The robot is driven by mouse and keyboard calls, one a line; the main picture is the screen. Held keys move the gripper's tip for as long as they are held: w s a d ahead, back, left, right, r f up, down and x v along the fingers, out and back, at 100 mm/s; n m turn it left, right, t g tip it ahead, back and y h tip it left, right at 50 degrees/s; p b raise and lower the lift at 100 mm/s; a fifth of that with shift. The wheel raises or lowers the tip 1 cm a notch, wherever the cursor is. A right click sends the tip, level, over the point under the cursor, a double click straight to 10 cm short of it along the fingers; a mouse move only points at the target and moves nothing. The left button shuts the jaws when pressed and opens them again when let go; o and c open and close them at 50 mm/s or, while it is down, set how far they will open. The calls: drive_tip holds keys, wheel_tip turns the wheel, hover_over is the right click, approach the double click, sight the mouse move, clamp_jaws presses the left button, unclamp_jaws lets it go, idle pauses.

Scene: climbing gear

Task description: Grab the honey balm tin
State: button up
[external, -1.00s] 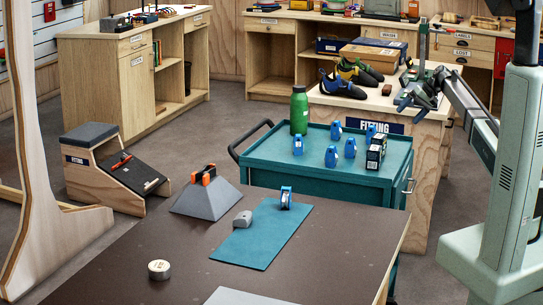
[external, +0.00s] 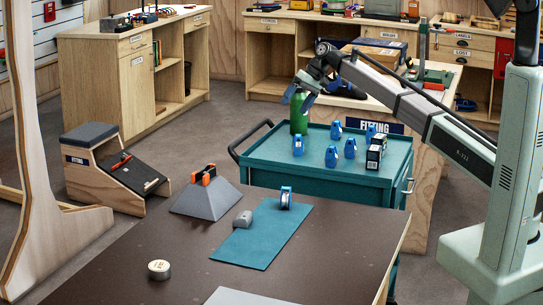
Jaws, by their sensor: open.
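A small round tin (external: 159,270) with a pale lid lies flat on the dark table at the front left; its label is too small to read. My gripper (external: 298,104) is open and empty. It is raised high, in front of the green bottle (external: 299,125) in this view, and hides the bottle's top. Whether it touches the bottle I cannot tell. The tin is far from my gripper, nearer the camera and to the left.
The dark table (external: 170,235) bears a grey pyramid block (external: 207,199) with an orange item, a teal mat (external: 265,240) with a grey piece and a blue device, and a grey panel (external: 250,297). A teal cart (external: 320,181) holds several blue items. Space around the tin is clear.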

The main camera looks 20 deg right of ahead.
drive_tip(key=s+a+f+n+g+h, duration=0.15)
drive_tip(key=s+a, duration=0.25)
drive_tip(key=a, duration=0.6)
drive_tip(key=s+a+n, duration=0.2)
drive_tip(key=s+a, duration=0.2)
drive_tip(key=a, duration=0.6)
drive_tip(key=n+h, duration=0.4)
drive_tip(key=n, duration=0.4)
approach(159, 266)
drive_tip(key=shift+t+y, duration=0.25)
drive_tip(key=shift+t, duration=0.1)
drive_tip(key=f, duration=0.4)
drive_tip(key=shift+s+d, duration=0.3)
drive_tip(key=shift+s, duration=0.05)
drive_tip(key=shift+w+a+f, duration=0.1)
drive_tip(key=shift+a+f, duration=0.05)
drive_tip(key=shift+f, duration=0.75)
drive_tip(key=shift+w+a+f, duration=0.15)
drive_tip(key=shift+a+f, duration=0.05)
drive_tip(key=shift+f, duration=0.65)
drive_tip(key=shift+w+a+f, duration=0.1)
drive_tip(key=shift+a+f, duration=0.05)
drive_tip(key=shift+f, duration=0.75)
drive_tip(key=c, duration=1.2)
